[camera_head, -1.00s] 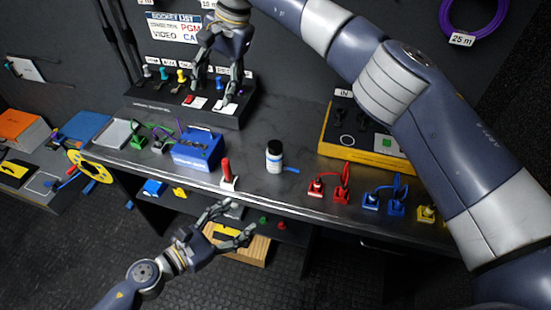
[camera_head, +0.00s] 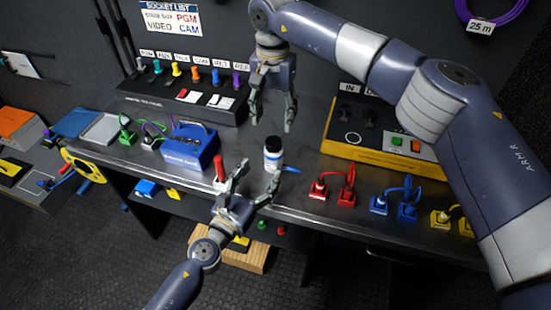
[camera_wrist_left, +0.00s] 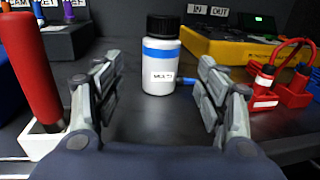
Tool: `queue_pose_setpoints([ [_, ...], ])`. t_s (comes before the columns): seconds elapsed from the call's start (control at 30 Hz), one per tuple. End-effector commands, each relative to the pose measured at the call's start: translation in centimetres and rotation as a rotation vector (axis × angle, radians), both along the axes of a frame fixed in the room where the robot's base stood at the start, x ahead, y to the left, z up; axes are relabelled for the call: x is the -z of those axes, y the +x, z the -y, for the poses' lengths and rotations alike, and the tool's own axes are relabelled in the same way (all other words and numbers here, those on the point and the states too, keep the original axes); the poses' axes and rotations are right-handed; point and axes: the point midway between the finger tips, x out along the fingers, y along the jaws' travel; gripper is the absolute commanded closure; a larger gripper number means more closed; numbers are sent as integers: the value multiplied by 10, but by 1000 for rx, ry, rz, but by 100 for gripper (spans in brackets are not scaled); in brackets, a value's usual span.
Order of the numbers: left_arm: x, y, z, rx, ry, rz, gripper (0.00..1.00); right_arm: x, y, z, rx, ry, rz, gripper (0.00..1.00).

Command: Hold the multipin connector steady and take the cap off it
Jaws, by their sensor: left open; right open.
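The multipin connector (camera_head: 272,161) is a white cylinder with a blue band and a label reading MULTI, upright on the bench. Its black cap (camera_head: 273,144) sits on top. In the left wrist view the connector (camera_wrist_left: 161,75) stands between and beyond my open fingers, with its cap (camera_wrist_left: 163,26) on. My left gripper (camera_head: 254,178) is open and low at the bench's front edge, just in front of the connector, apparently not touching it. My right gripper (camera_head: 271,124) is open, fingers pointing down, above and behind the cap.
A red-handled tool in a white holder (camera_wrist_left: 42,141) stands close left of my left gripper. A blue box (camera_head: 190,147) is further left. Red plugs (camera_head: 333,190) stand to the right, with a yellow-edged panel (camera_head: 372,153) behind. A small blue item (camera_wrist_left: 188,81) lies beside the connector.

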Motion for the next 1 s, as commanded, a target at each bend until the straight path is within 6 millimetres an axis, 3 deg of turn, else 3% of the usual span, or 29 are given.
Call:
queue_pose_setpoints([
  [0.2,-2,38,20,0,-3,3,34,0,0,0,1,1,-1,45],
  [0.4,-1,63,33,3,1,3,34,0,0,0,1,1,-1,45],
  [0.9,0,74,39,3,0,1,34,0,0,-1,1,1,-1,45],
  [1.0,0,74,39,3,0,1,54,0,0,-1,1,1,-1,45],
])
